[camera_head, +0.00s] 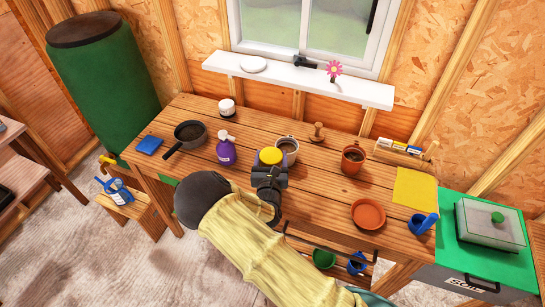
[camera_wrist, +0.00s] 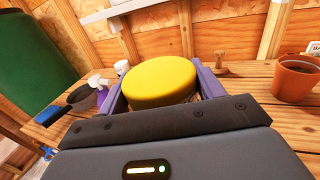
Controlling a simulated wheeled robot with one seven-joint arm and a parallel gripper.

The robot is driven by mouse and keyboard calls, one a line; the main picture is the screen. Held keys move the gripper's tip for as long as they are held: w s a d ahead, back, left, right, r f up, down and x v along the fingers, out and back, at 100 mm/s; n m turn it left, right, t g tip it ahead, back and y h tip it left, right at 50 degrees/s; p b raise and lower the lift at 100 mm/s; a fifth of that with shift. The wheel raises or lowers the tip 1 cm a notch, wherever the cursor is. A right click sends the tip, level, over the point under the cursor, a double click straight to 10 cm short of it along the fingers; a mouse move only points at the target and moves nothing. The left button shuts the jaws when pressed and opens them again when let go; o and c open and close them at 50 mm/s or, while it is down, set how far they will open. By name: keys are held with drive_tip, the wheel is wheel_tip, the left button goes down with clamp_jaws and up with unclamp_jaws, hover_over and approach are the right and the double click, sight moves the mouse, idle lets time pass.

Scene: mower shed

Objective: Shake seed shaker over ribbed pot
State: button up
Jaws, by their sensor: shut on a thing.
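The seed shaker, with a round yellow lid (camera_head: 271,155), is held upright between the fingers of my gripper (camera_head: 269,170), above the wooden workbench. In the wrist view its yellow lid (camera_wrist: 160,82) fills the space between the fingers, hiding most of its body. Just behind and right of it stands a pale grey pot (camera_head: 291,146) with dark soil, partly covered by the shaker in the head view. Further right is a terracotta pot (camera_head: 353,160) with soil; it also shows in the wrist view (camera_wrist: 296,82). I cannot make out ribs on either pot.
A purple spray bottle (camera_head: 226,151), black pan (camera_head: 184,145) and blue sponge (camera_head: 149,145) are to the left. A wooden stamp-like tool (camera_head: 318,133) stands between the pots. A terracotta saucer (camera_head: 368,214), yellow cloth (camera_head: 414,189) and blue cup (camera_head: 418,225) are right.

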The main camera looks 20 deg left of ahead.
drive_tip(key=shift+s+f+b, duration=0.15)
drive_tip(key=shift+f+b, duration=0.25)
drive_tip(key=shift+f, duration=0.9)
drive_tip(key=shift+r, duration=0.1)
wheel_tip(320, 180, up, 3)
drive_tip(key=p, duration=0.2)
drive_tip(key=shift+p, duration=0.4)
drive_tip(key=shift+f+b, duration=0.9)
drive_tip(key=shift+f, duration=0.7)
